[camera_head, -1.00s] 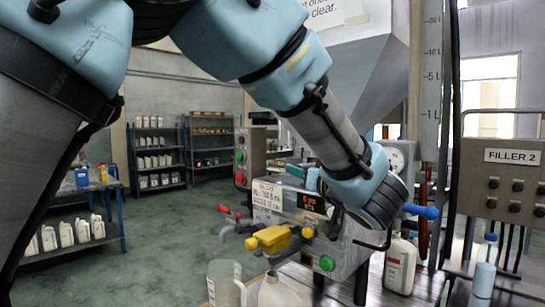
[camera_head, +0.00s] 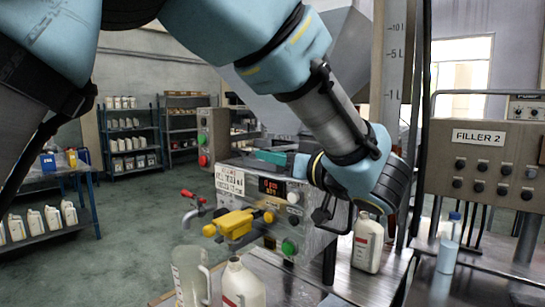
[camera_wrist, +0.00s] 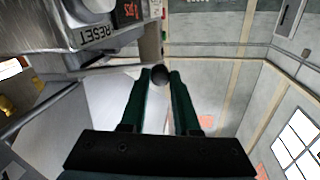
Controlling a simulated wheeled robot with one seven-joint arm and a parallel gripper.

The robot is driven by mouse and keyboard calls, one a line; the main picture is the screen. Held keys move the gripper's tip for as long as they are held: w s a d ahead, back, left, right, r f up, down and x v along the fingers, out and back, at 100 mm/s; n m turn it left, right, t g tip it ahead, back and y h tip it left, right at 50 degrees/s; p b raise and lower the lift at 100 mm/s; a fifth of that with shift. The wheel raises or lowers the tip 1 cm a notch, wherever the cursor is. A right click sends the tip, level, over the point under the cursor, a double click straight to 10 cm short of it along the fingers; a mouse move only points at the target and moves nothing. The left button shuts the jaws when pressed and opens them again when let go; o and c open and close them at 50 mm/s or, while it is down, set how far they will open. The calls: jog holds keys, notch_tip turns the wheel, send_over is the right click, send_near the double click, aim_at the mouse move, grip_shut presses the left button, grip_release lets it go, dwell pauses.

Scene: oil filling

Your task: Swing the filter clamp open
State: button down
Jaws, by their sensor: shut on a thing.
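In the wrist view, the green fingers of my gripper (camera_wrist: 160,82) are closed around a round black knob (camera_wrist: 160,74), which shows between their tips. I take this knob as the handle of the filter clamp; the rest of the clamp is not clear. In the head view, my wrist hides the gripper and the held knob, at the right side of the filling machine (camera_head: 265,205). A dark bent lever (camera_head: 322,214) shows beside the machine just left of my wrist; I cannot tell whether it belongs to the clamp.
A yellow handle (camera_head: 235,223) and a red-handled valve (camera_head: 193,197) stick out at the machine's front left. A white jug (camera_head: 243,285), a clear pitcher (camera_head: 188,277) and a red-labelled bottle (camera_head: 367,243) stand close by. The FILLER 2 panel (camera_head: 480,165) is at right.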

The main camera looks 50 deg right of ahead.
jog(key=c, duration=0.6)
grip_release()
jog(key=shift+c, duration=0.2)
jog(key=s+a+b, duration=0.1)
jog(key=s+b, duration=0.3)
jog(key=s, duration=0.6)
jog(key=shift+s+a, duration=0.3)
